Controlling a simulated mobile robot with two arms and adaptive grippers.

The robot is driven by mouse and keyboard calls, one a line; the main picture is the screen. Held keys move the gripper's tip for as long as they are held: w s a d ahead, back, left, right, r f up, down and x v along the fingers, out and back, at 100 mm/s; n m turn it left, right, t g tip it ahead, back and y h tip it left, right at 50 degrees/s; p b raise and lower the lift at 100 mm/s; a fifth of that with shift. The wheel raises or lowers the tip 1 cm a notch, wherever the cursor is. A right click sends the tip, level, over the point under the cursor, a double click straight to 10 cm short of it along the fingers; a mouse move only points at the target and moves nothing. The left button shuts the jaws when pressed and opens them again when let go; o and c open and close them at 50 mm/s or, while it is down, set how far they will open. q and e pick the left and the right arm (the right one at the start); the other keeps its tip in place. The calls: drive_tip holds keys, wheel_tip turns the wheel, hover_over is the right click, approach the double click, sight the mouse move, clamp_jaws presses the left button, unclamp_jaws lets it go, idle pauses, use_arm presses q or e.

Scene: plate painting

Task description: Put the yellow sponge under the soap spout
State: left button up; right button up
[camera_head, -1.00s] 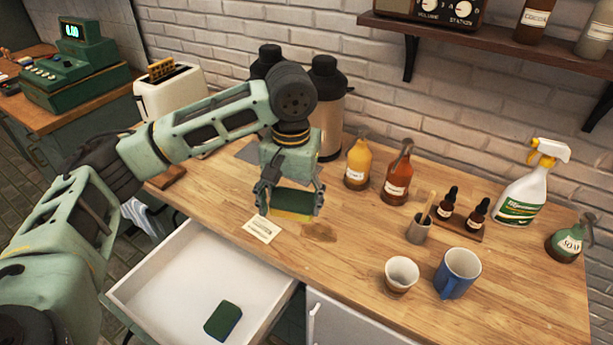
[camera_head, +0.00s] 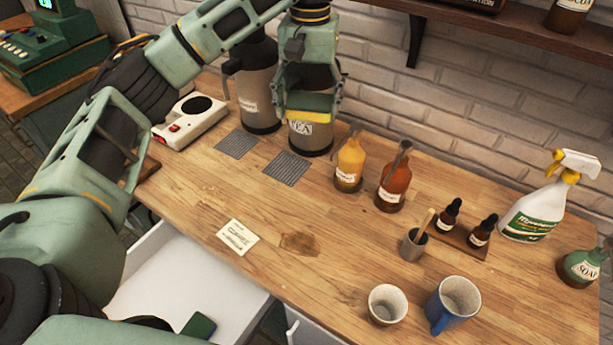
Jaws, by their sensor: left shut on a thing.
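My left gripper (camera_head: 310,110) is shut on the yellow sponge (camera_head: 308,115), which has a dark green scouring layer on top and a yellow side below. It holds the sponge in the air in front of the tea urn, at the back left of the counter. The green soap bottle (camera_head: 581,268), labelled SOAP, stands at the far right of the counter. Its top lies at the right picture edge, so the spout is hard to make out. The sponge is far from the bottle. My right gripper is not in view.
The wooden counter (camera_head: 370,235) holds yellow (camera_head: 349,165) and orange-brown (camera_head: 392,182) sauce bottles, a spray bottle (camera_head: 535,212), dropper bottles, a white cup (camera_head: 387,304) and a blue mug (camera_head: 455,303). A second sponge (camera_head: 198,325) lies in the open drawer (camera_head: 165,280).

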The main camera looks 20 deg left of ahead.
use_arm(q)
wheel_tip(320, 180, down, 8)
drive_tip(key=s, duration=0.1)
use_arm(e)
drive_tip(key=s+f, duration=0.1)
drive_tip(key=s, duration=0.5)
use_arm(q)
drive_tip(key=p, duration=0.1)
hover_over(308, 196)
wheel_tip(308, 196, down, 10)
wheel_tip(308, 196, down, 6)
drive_tip(key=shift+a+f+p, duration=0.1)
drive_tip(key=shift+f+p, duration=0.05)
drive_tip(key=shift+p, duration=0.4)
drive_tip(key=shift+f, duration=0.55)
drive_tip(key=o, duration=0.7)
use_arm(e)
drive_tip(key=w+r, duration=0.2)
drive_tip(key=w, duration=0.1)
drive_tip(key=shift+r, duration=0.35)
